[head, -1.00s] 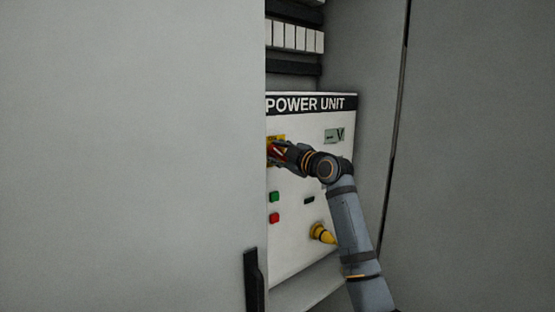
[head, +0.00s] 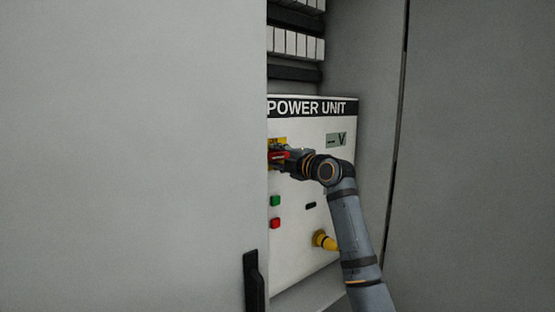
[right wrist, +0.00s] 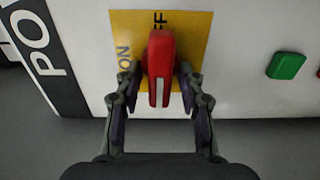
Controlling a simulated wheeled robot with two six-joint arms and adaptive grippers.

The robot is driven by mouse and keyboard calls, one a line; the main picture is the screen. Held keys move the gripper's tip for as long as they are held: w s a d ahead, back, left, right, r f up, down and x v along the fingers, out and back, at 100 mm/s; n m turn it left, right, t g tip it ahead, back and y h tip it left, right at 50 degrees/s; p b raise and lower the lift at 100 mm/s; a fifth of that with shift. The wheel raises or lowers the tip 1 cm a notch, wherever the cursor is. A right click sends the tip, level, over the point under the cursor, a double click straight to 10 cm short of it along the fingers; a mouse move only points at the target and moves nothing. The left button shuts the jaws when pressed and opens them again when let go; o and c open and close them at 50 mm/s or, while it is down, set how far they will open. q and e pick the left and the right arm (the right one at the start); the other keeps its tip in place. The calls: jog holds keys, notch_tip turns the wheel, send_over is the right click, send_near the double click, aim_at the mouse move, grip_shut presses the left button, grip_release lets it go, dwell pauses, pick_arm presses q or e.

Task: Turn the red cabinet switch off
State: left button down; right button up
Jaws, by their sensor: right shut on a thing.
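The red switch (head: 279,156) sits on a yellow plate (head: 276,141) on the white power unit panel. In the right wrist view the red handle (right wrist: 160,58) has a white stripe and lies upright in the picture, its upper end beside the partly hidden OFF lettering. The ON lettering shows to its left. My right gripper (right wrist: 160,88) has a finger on each side of the handle and is shut on it. In the head view my right gripper (head: 287,157) reaches the switch from the right and hides part of it. My left gripper is out of view.
A grey cabinet door or wall (head: 130,160) with a black handle (head: 254,280) covers the left. Below the switch are a green button (head: 275,201), a red button (head: 275,223) and a yellow connector (head: 325,241). A display (head: 336,139) is above right.

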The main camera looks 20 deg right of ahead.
dwell(0.5)
jog(key=o, duration=0.8)
jog(key=v, duration=1.2)
